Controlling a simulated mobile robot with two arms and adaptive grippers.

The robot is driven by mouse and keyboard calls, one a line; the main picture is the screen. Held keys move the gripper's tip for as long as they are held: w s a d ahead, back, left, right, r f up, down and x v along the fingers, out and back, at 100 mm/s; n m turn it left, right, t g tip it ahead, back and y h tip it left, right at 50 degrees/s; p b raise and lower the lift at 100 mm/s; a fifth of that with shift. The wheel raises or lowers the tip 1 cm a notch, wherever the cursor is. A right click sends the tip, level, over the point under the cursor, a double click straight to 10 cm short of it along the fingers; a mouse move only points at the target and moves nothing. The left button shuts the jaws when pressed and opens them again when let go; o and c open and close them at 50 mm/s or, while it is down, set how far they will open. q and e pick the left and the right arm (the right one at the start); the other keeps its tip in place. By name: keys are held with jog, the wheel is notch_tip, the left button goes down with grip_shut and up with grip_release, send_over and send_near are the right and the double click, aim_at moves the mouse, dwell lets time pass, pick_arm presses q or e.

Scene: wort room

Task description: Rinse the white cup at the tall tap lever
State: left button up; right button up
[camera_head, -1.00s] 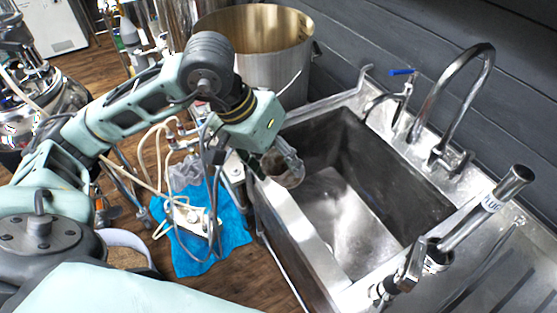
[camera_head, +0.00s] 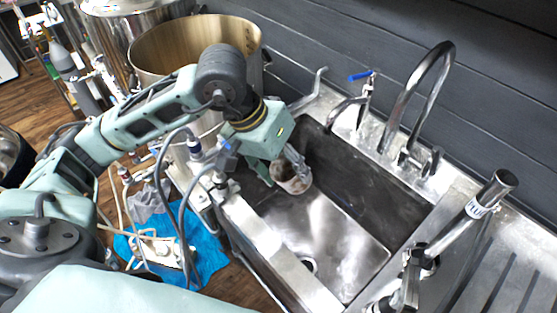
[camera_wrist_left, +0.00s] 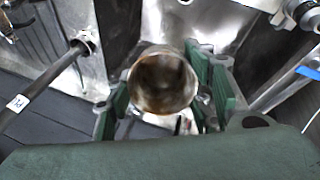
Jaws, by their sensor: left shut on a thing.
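My left gripper (camera_head: 291,160) reaches in from the left over the near left part of the steel sink. It is shut on the white cup (camera_head: 296,182), which hangs over or inside the basin. In the left wrist view the cup (camera_wrist_left: 162,80) sits between the green finger pads, and its open mouth shows a brownish inside. The tall curved tap (camera_head: 425,85) stands at the back of the sink, with its lever (camera_head: 435,160) at its base, to the right of the cup and apart from it. My right gripper is out of view.
The steel sink (camera_head: 262,238) has an empty basin floor with a drain. A smaller tap with a blue lever (camera_head: 360,76) stands behind the basin. A labelled metal pipe (camera_head: 470,215) rises at the right front. A large steel pot (camera_head: 195,45) stands at the back left.

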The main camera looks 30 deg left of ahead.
pick_arm(q)
jog(key=d+f+m+g+b, duration=0.15)
jog(key=d+f+m, duration=0.25)
jog(key=d+f, duration=1.35)
jog(key=w+f+b, duration=0.1)
jog(key=w+b, duration=0.4)
jog(key=w, duration=0.8)
jog(key=shift+w+a+h+b, duration=0.2)
jog(key=shift+a+h+b, duration=0.1)
jog(key=shift+a+h, duration=0.15)
jog(key=shift+f, duration=0.1)
jog(key=shift+w+d+b, duration=0.15)
jog(key=shift+d+b, duration=0.45)
jog(key=shift+b, duration=0.05)
